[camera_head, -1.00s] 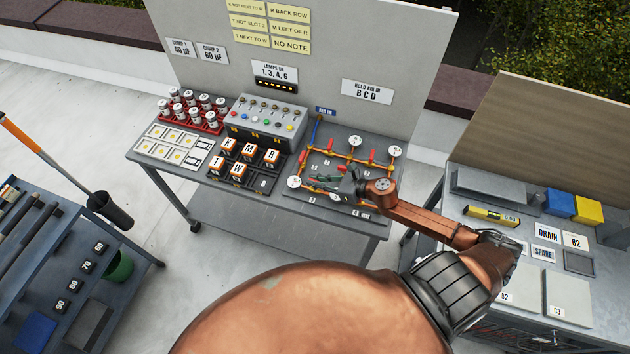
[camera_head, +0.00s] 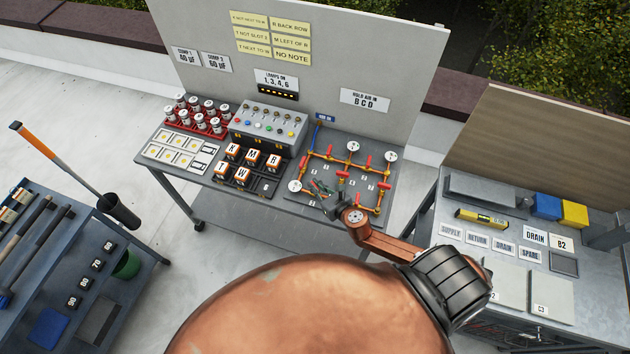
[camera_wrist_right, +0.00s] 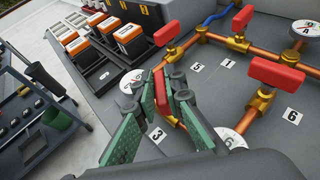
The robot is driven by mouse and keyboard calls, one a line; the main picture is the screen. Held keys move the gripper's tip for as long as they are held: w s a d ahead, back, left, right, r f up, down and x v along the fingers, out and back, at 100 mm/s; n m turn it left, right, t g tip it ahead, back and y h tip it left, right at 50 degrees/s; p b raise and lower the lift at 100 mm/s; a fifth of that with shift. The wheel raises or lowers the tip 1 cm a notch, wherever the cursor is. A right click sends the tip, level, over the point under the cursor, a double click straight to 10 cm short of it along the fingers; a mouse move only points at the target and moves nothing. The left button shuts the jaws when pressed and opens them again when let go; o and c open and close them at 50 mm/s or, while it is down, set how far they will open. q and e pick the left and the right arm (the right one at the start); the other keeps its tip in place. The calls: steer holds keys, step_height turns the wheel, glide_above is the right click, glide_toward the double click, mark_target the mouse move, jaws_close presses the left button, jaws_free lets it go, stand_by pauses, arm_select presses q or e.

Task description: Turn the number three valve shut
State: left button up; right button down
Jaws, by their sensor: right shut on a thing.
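The valve board (camera_head: 290,198) carries copper pipes with several red-handled valves and round white gauges. In the right wrist view, a red valve handle (camera_wrist_right: 161,92) stands between the green-padded fingers of my right gripper (camera_wrist_right: 163,100), which is shut on it. The number 3 label (camera_wrist_right: 157,134) lies on the board just below this handle. The fingers hide part of the handle and its valve body, so its exact angle to the pipe is hard to tell. In the head view my right gripper (camera_head: 322,188) is low over the board's front left part. My left gripper is not in view.
Close by are two other red handles (camera_wrist_right: 277,74) and (camera_wrist_right: 242,18), and gauges (camera_wrist_right: 132,80) and (camera_wrist_right: 231,140). Black-and-orange lettered blocks (camera_head: 272,162) stand left of the board. A side table (camera_head: 470,205) with plates is at right, a tool cart (camera_head: 60,250) at left.

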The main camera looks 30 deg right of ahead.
steer(key=m+h+p, duration=0.2)
steer(key=m+h, duration=0.1)
steer(key=shift+a+r+h+p, duration=0.15)
steer(key=shift+r+h+p, duration=0.05)
steer(key=shift+h+p, duration=0.1)
steer(key=m+g+h+p, duration=0.1)
steer(key=m+h, duration=0.1)
steer(key=shift+f+m+h, duration=0.1)
steer(key=shift+m+h, duration=0.2)
steer(key=shift+h, duration=0.1)
steer(key=shift+f+m+g+h+p, duration=0.1)
steer(key=shift+m+g+h+p, duration=0.35)
steer(key=shift+m+g+h, duration=1.05)
steer(key=shift+m+h, duration=0.4)
steer(key=c, duration=2)
jaws_free()
steer(key=shift+t, duration=0.3)
steer(key=v, duration=1.2)
